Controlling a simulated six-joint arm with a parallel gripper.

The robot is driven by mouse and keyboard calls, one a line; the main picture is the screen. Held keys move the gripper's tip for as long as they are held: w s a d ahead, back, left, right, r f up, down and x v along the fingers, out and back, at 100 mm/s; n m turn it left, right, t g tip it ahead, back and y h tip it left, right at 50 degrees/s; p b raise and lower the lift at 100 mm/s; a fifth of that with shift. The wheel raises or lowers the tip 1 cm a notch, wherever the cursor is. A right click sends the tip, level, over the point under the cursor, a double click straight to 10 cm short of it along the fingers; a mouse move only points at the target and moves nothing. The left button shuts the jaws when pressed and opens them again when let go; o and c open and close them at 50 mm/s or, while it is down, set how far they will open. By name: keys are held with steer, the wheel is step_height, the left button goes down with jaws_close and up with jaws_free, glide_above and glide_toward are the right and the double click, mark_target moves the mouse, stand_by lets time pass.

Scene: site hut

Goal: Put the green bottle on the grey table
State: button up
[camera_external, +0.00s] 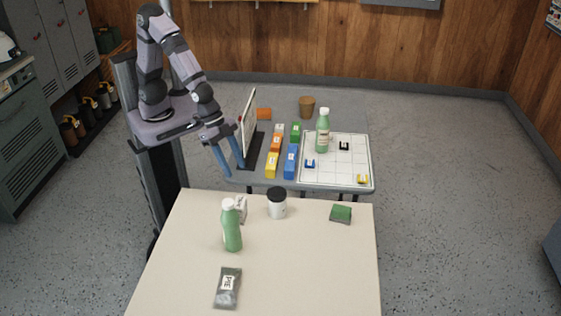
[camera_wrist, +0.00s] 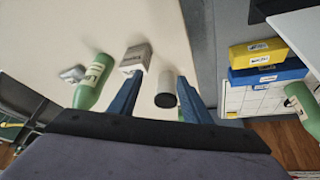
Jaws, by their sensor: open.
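A green bottle with a white cap (camera_external: 231,229) stands upright on the cream table (camera_external: 310,265); it also shows in the wrist view (camera_wrist: 92,82). A second green bottle with a white cap (camera_external: 323,133) stands on the white grid board on the grey table (camera_external: 345,119). It shows at the right edge of the wrist view (camera_wrist: 303,103). My gripper (camera_external: 233,171) is open and empty, with blue fingers pointing down near the grey table's left front corner. The wrist view shows its fingers (camera_wrist: 158,82) apart, with a white box and a jar beyond them.

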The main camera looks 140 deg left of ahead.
steer(key=s+d+m+g, duration=0.1)
steer(key=s+d+g, duration=0.1)
steer(key=s+d, duration=0.3)
steer(key=s+d+m+g+h, duration=0.1)
steer(key=s+d+m+g, duration=0.1)
steer(key=s, duration=1)
steer(key=d+g, duration=0.1)
steer(key=d, duration=0.1)
steer(key=shift+d+f, duration=0.3)
steer(key=shift+d, duration=0.05)
step_height(320, 180, up, 3)
steer(key=p, duration=0.3)
